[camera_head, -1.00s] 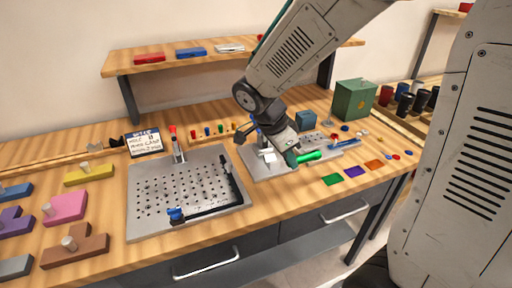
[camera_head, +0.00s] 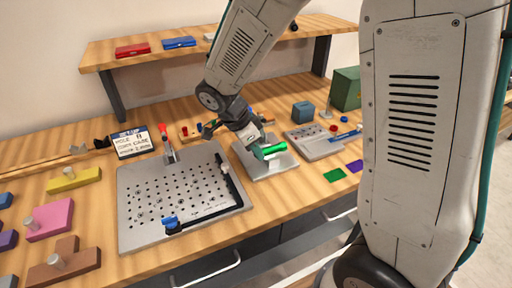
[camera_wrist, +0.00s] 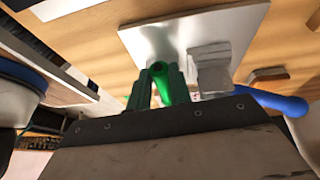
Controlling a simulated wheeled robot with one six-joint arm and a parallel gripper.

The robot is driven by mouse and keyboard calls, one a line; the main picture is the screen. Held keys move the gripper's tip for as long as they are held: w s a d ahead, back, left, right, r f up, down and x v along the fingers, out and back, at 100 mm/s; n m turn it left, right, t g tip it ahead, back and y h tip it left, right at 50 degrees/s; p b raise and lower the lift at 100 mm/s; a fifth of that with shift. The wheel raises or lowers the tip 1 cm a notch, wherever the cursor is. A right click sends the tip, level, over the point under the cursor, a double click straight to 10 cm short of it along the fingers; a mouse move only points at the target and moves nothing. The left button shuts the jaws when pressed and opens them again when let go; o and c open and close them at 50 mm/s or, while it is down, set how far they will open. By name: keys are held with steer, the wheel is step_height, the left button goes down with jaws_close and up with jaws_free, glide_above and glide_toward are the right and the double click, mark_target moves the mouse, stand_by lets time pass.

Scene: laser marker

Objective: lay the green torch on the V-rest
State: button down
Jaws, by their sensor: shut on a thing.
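The green torch (camera_head: 270,149) is held in my gripper (camera_head: 260,150). It lies roughly level over a pale plate (camera_head: 284,166) on the bench. In the wrist view the torch (camera_wrist: 178,88) sits between the two dark green fingers (camera_wrist: 158,88), seen nearly end-on. A light grey block (camera_wrist: 210,70) stands on the plate just right of the torch; it appears to be part of the V-rest. The rest of the V-rest is hidden by my gripper and the torch. I cannot tell whether the torch touches it.
A perforated plate (camera_head: 150,205) with a black bar and blue knob is left of the torch. My own arm blocks the right side.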

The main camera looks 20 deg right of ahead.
steer(key=shift+f, duration=0.6)
steer(key=c, duration=1.3)
jaws_free()
steer(key=s+d+v, duration=0.1)
steer(key=v, duration=1.2)
steer(key=shift+s+d+r+n+t+y, duration=0.35)
steer(key=shift+s+d+r+n+y, duration=0.7)
steer(key=shift+s+n, duration=2.25)
steer(key=shift+s+d+r+n+t+y, duration=0.6)
steer(key=shift+s+d+n, duration=0.75)
steer(key=shift+s+n, duration=2)
steer(key=shift+s+d+r+n+t+y, duration=0.15)
steer(key=shift+s+d+r+n+y, duration=0.75)
steer(key=shift+s+n, duration=2.4)
